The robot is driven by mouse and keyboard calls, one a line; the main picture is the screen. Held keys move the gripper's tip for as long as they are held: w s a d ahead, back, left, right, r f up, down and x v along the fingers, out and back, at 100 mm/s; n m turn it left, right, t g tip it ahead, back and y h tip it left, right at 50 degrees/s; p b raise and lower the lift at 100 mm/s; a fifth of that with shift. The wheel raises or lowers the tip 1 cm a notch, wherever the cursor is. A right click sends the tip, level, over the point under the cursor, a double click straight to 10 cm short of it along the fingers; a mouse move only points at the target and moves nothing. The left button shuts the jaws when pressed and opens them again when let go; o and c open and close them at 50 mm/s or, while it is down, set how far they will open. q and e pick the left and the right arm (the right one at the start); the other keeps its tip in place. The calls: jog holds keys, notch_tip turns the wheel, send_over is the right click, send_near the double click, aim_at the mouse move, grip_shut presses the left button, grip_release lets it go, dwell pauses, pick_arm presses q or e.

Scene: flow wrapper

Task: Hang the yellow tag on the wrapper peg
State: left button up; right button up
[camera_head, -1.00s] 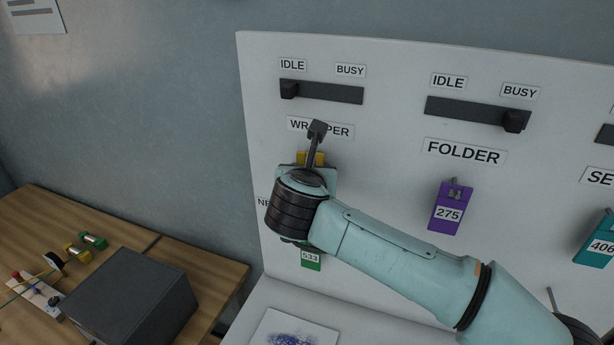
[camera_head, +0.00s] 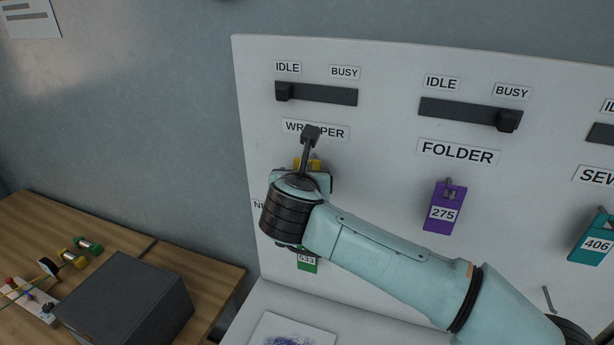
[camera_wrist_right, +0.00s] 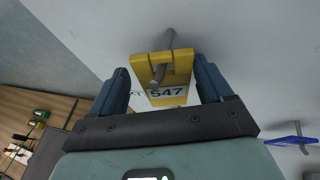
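The yellow tag (camera_wrist_right: 167,92), marked 547, sits between the two fingers of my right gripper (camera_wrist_right: 162,72) in the right wrist view. The fingertips appear to touch both sides of its wider upper part, with gaps beside its lower part. The wrapper peg (camera_wrist_right: 170,40) comes out of the panel and appears to pass through the tag's top opening. In the head view, only the tag's top (camera_head: 314,163) shows, below the WRAPPER label (camera_head: 316,130); my right wrist hides the rest. My left gripper is not in view.
A green tag (camera_head: 307,265) hangs just below my right wrist. A purple tag (camera_head: 443,212) hangs under FOLDER and a teal tag (camera_head: 592,241) farther right. A dark box (camera_head: 125,300) stands on the wooden table at left.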

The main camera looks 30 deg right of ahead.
jog(key=shift+s+d+f, duration=0.1)
jog(key=shift+d, duration=0.3)
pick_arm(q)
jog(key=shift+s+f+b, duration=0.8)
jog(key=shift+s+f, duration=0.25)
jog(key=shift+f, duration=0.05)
pick_arm(e)
jog(key=v, duration=1.3)
jog(key=shift+a, duration=0.45)
